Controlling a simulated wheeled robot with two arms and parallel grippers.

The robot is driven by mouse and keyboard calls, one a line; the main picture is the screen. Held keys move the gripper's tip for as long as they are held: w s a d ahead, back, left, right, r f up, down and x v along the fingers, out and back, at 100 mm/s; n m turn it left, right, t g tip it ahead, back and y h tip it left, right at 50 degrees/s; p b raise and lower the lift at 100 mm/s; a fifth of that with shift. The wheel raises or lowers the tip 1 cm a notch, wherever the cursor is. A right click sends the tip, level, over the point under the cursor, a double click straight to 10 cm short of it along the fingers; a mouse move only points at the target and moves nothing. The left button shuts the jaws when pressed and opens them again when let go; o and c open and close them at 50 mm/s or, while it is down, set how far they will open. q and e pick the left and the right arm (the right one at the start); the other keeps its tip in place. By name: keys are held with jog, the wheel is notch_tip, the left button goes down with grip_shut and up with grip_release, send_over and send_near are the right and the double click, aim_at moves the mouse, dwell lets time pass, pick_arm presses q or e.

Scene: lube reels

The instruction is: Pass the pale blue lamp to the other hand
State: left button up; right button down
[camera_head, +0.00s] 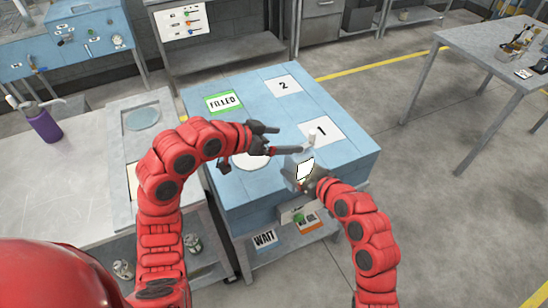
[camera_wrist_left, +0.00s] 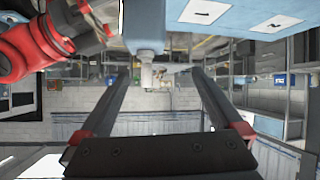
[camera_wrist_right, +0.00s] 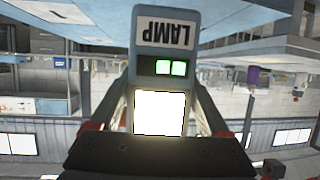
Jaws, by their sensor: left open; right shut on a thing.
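The pale blue lamp (camera_head: 291,163) is held up above the front of the blue table by my right gripper (camera_head: 309,186), which is shut on it. In the right wrist view the lamp (camera_wrist_right: 180,53) shows a "LAMP" label, two green lights and a bright white panel, with a finger on each side. My left gripper (camera_head: 290,139) is open beside the lamp's grey-white neck. In the left wrist view the neck and blue body (camera_wrist_left: 143,25) show between the spread fingers, nearer the left one. I cannot tell whether a finger touches it.
A metal bench (camera_head: 60,180) with a purple bottle (camera_head: 42,126) stands left. Another table (camera_head: 490,50) stands right, with clear floor between.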

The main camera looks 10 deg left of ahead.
aim_at(301, 167)
pick_arm(q)
jog(key=s+f+m+g+y, duration=0.2)
jog(key=s+f, duration=0.1)
jog(key=s, duration=0.1)
jog(key=x, duration=1.1)
jog(key=shift+a+f, duration=0.1)
jog(key=shift+f, duration=0.1)
jog(key=shift+s, duration=0.2)
grip_shut()
pick_arm(e)
grip_release()
pick_arm(q)
jog(key=shift+w, duration=0.1)
